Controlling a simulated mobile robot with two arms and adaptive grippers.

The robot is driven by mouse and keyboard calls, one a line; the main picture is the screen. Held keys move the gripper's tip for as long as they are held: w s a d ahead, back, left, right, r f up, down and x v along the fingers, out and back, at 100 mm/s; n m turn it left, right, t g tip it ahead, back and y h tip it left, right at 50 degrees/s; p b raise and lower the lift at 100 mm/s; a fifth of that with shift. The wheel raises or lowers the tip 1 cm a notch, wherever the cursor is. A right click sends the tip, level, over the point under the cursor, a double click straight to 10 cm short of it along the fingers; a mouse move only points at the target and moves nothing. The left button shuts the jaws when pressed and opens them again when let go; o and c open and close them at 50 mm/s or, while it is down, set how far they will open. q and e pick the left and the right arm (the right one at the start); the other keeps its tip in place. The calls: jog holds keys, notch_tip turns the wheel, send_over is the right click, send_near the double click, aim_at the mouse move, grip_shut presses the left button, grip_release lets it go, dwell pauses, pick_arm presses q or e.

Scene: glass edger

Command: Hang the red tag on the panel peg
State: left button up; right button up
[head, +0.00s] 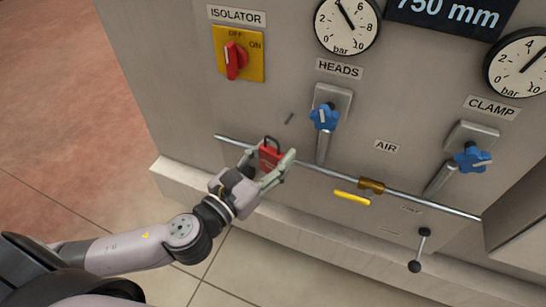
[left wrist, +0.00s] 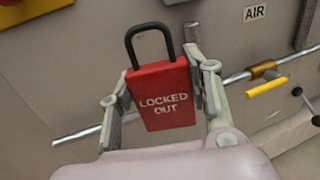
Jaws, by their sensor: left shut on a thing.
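The red tag (head: 270,157) looks like a padlock with a dark shackle. In the left wrist view the tag (left wrist: 163,88) reads "LOCKED OUT" and its shackle points up. My left gripper (head: 271,160) is shut on its body, one finger on each side. The panel peg (head: 289,118) is a short dark stub on the grey panel, up and right of the tag in the head view. The tag appears apart from it. My right gripper is in neither view.
A metal pipe (head: 325,172) crosses the panel behind the tag, with a brass valve (head: 371,186) and yellow handle (head: 351,198). A blue-handled valve (head: 324,117) stands right of the peg. The yellow isolator (head: 239,54) is up and left. Floor (head: 60,140) is open at left.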

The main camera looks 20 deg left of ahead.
aim_at(293, 126)
pick_arm(q)
jog(key=shift+w, duration=0.5)
jog(key=shift+w+d+f, duration=0.1)
jog(key=shift+w+d, duration=0.05)
jog(key=shift+w, duration=0.5)
jog(key=shift+w+f, duration=0.15)
jog(key=shift+w, duration=2.75)
jog(key=shift+f, duration=0.2)
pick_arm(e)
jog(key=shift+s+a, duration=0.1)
pick_arm(q)
jog(key=shift+w+f, duration=0.1)
jog(key=shift+f, duration=0.1)
jog(key=shift+c, duration=0.3)
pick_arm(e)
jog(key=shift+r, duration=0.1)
